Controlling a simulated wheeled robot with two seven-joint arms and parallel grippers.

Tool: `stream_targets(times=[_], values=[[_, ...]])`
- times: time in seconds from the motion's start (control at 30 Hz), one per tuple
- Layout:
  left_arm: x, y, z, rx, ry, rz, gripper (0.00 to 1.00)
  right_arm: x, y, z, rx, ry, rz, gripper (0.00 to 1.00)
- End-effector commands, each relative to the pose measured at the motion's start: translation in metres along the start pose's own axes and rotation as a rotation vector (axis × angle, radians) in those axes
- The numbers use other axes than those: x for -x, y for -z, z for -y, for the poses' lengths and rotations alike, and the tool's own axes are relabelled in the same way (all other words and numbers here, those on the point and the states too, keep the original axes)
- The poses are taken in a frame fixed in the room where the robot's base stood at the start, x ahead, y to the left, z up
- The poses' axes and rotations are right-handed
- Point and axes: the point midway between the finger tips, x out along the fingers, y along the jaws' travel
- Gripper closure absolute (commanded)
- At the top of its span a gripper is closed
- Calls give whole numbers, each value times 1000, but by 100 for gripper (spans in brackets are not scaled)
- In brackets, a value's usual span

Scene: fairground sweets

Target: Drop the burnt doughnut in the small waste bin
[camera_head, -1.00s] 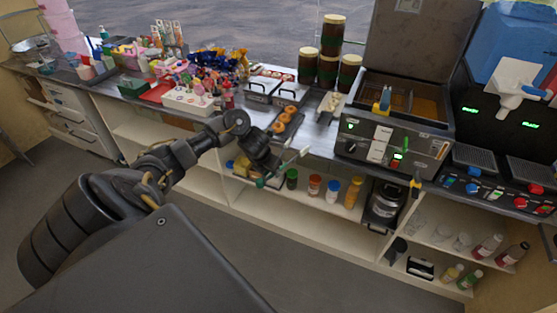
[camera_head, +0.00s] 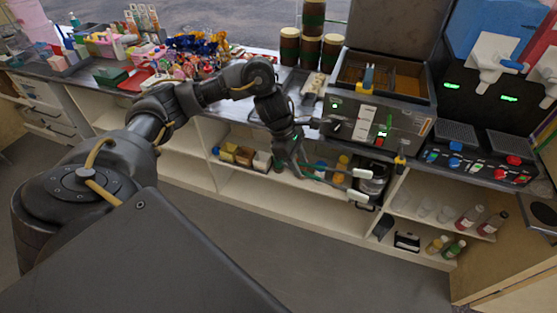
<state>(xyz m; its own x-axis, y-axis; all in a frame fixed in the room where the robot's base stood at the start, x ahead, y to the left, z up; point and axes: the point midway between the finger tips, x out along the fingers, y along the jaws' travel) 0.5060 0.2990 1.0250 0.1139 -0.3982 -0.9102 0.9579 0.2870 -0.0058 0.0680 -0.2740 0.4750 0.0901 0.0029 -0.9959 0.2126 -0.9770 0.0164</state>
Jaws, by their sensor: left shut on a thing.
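My left gripper (camera_head: 359,184) reaches out in front of the counter, over the shelf below the fryer. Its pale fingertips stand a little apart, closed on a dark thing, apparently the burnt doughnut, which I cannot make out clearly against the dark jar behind. My arm hides the counter spot where the tray of doughnuts stood. I cannot identify the small waste bin with certainty; a small dark container (camera_head: 383,227) stands on the lower shelf at right. My right gripper is not in view.
The fryer (camera_head: 372,125) and a drinks machine (camera_head: 490,90) stand on the counter at right. Stacked brown jars (camera_head: 308,48) are at the back. Bottles and a dark jar (camera_head: 373,182) fill the shelf near my gripper. The floor (camera_head: 310,265) in front is clear.

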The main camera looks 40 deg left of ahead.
Motion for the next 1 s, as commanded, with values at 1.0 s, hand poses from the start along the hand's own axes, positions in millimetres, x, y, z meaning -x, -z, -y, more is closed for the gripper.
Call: stream_targets(times=[1.0], values=[[-44, -47, 74, -880, 375, -34, 67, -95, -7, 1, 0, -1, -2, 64]])
